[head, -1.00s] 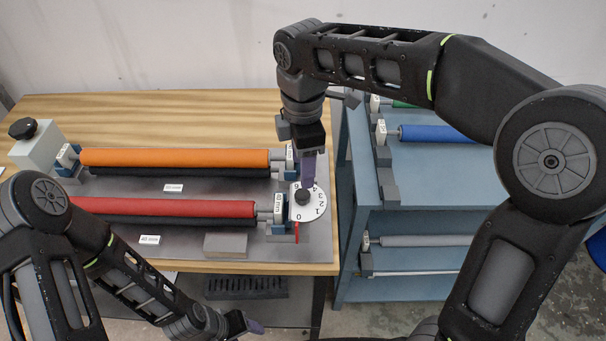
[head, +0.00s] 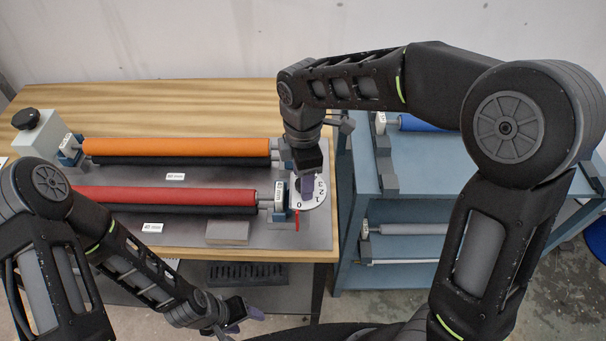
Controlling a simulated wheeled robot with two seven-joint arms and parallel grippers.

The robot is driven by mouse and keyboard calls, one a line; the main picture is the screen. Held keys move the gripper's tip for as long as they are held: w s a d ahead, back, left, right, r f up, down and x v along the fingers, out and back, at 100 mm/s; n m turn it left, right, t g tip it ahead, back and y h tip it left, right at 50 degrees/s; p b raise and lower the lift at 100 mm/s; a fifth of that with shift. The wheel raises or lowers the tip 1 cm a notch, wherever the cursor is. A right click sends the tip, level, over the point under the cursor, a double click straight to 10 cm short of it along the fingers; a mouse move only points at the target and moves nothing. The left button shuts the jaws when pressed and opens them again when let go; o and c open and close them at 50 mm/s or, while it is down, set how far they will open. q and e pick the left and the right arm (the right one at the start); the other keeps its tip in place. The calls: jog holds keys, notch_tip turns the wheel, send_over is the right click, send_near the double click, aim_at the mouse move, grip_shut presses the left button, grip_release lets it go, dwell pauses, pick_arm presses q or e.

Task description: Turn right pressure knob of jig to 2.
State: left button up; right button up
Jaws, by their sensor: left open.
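The right pressure dial (head: 312,203) is a white disc with numbers at the right end of the jig (head: 320,232). Its 0 lies nearest the red pointer (head: 297,221), with 1, 2 and 3 running up the right side. My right gripper (head: 307,190) comes down from above over the dial's centre. Its purple fingers hide the black knob, so I cannot tell whether they grip it. My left gripper (head: 242,318) is open and empty, low in front of the table.
Orange (head: 180,146) and red (head: 165,196) rollers lie across the jig. A black knob (head: 26,119) tops a grey block at far left. A grey block (head: 228,232) sits on the jig's front. A blue rack (head: 425,185) with rollers stands right of the table.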

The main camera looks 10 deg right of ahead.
jog(key=shift+c, duration=0.3)
grip_shut()
dwell(0.3)
